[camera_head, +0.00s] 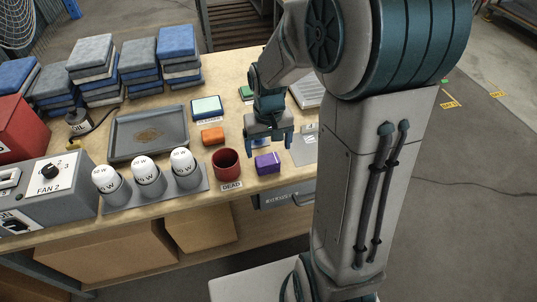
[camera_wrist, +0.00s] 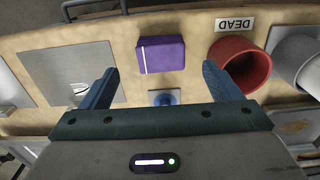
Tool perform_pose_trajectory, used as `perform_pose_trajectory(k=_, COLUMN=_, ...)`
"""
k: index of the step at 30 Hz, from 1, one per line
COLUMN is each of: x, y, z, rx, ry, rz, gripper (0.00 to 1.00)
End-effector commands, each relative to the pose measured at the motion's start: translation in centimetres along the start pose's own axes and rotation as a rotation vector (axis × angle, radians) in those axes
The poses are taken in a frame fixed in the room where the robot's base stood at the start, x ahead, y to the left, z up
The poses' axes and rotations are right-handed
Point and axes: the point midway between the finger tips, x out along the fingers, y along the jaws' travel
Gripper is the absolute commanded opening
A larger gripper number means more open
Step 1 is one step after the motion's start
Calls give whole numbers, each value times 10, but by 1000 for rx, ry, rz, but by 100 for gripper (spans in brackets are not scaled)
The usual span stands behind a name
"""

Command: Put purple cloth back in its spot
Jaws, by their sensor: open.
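The purple cloth (camera_head: 267,163), a small folded block, lies on the wooden bench near its front edge, right of the red cup (camera_head: 226,163). My gripper (camera_head: 269,140) is open and empty, with its fingers pointing down, just behind the cloth in the head view. In the wrist view, the cloth (camera_wrist: 162,53) lies ahead of the space between the open fingertips (camera_wrist: 158,74) and is not held. A small blue round piece on a pale square (camera_wrist: 164,98) shows between the fingers. I cannot tell which place is the cloth's spot.
A grey metal plate (camera_wrist: 75,78) lies beside the cloth. The cup and several white-topped cylinders (camera_head: 146,172) stand left of it. Folded cloth stacks (camera_head: 136,66) stand behind.

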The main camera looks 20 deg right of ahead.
Motion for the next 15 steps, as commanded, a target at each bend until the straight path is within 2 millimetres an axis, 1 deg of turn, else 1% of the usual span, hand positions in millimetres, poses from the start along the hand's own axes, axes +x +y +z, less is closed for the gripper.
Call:
perform_pose_trajectory(k=1, x=-13, y=0, z=-1, rx=0, ry=5, rz=0, gripper=85)
perform_pose_trajectory(k=3, x=-24, y=0, z=-1, rx=0, ry=4, rz=0, gripper=85)
perform_pose_trajectory(k=6, x=-37, y=0, z=-1, rx=0, ry=2, rz=0, gripper=85)
perform_pose_trajectory(k=10, x=-46, y=0, z=1, rx=0, ry=3, rz=0, gripper=85)
perform_pose_trajectory(k=13, x=-54, y=0, z=10, rx=0, ry=15, rz=4, gripper=85)
perform_pose_trajectory(k=15, x=-63, y=-1, z=22, rx=-2, ry=33, rz=7, gripper=85)
